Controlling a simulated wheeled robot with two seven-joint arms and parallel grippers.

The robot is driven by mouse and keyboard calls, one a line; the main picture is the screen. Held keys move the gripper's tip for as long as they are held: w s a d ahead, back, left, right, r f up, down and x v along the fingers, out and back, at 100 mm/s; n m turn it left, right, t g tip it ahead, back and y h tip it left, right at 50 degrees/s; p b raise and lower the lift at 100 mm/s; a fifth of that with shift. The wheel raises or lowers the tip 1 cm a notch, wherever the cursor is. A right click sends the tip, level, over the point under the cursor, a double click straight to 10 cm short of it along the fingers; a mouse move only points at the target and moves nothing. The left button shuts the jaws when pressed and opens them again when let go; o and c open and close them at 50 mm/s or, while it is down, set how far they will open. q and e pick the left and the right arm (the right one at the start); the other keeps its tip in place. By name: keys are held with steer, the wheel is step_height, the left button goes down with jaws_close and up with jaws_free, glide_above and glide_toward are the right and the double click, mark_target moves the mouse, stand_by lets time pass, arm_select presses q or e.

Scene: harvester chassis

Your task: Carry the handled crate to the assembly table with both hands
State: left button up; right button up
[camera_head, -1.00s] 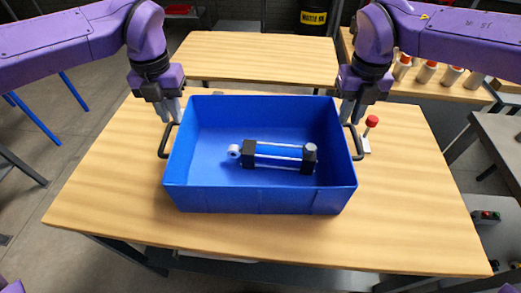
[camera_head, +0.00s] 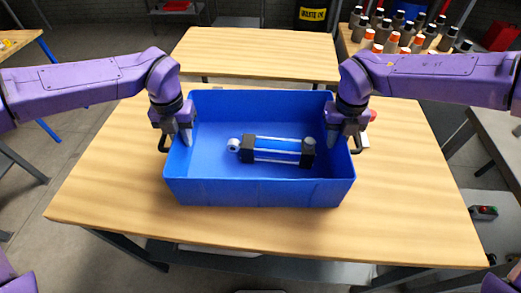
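The blue handled crate (camera_head: 260,193) stands on a light wooden table (camera_head: 110,190), upright. A cylinder with black end blocks and a silver eye (camera_head: 275,151) lies in it. The dark left handle (camera_head: 163,146) and right handle (camera_head: 358,146) are partly covered by my grippers. My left gripper (camera_head: 180,137) points down at the crate's left wall, with a finger showing over the inside. My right gripper (camera_head: 338,136) does the same at the right wall. Whether either is closed on its handle is hidden.
A second wooden table (camera_head: 257,52), bare on top, stands behind. Several bottles (camera_head: 405,35) crowd a table at the back right. A red-topped item (camera_head: 373,115) sits just right of my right gripper. A grey bench (camera_head: 495,135) is at the right.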

arm_select(q)
steer(key=shift+s, duration=0.1)
arm_select(e)
steer(key=shift+s, duration=0.1)
arm_select(q)
steer(key=shift+r, duration=0.1)
jaws_close()
arm_select(e)
steer(key=shift+r, duration=0.1)
jaws_close()
stand_by(0.6)
